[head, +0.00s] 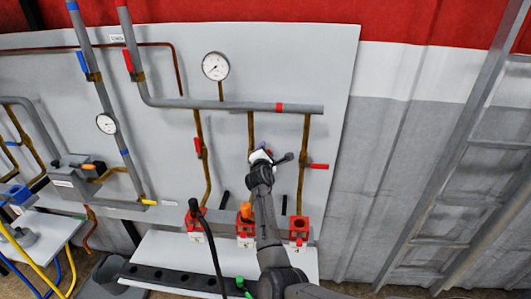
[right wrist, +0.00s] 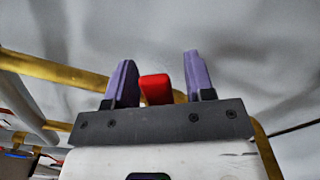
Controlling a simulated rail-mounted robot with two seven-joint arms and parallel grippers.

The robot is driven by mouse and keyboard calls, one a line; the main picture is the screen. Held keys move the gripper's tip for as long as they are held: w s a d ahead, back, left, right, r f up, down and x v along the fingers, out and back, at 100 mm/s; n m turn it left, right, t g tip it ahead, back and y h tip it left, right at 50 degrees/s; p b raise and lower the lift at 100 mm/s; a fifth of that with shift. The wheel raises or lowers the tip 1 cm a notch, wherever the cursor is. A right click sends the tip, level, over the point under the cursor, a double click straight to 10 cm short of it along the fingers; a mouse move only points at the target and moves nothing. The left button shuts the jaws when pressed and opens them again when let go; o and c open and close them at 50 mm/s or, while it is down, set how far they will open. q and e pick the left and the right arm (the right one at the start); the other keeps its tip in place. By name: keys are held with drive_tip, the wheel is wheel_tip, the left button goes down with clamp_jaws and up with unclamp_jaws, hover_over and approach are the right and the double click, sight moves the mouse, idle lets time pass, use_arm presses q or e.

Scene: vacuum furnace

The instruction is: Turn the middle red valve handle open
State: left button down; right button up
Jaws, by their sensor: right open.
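My right gripper (head: 261,155) is at the middle brown pipe (head: 250,124) on the grey panel, and hides the middle valve in the head view. In the right wrist view its two purple fingers (right wrist: 158,68) stand apart. The red valve handle (right wrist: 155,89) shows between them, close to the left finger with a clear gap to the right one. Whether it touches the left finger I cannot tell. The left red handle (head: 198,146) lies along its pipe. The right red handle (head: 318,166) sticks out sideways from its pipe. My left gripper is not in view.
A grey horizontal pipe (head: 230,106) and a round gauge (head: 215,66) are above the valves. Red-topped fittings (head: 299,227) stand below, with a black hose (head: 213,255) in front of the white bench. A metal ladder (head: 455,160) stands at the right.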

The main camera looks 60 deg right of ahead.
drive_tip(key=shift+c, duration=0.5)
drive_tip(key=shift+c, duration=0.7)
clamp_jaws()
drive_tip(key=n+p, duration=0.1)
drive_tip(key=w+r+n+p, duration=0.1)
drive_tip(key=p, duration=0.1)
drive_tip(key=shift+a+r+n, duration=0.1)
drive_tip(key=shift+a+n, duration=0.15)
drive_tip(key=shift+n, duration=0.15)
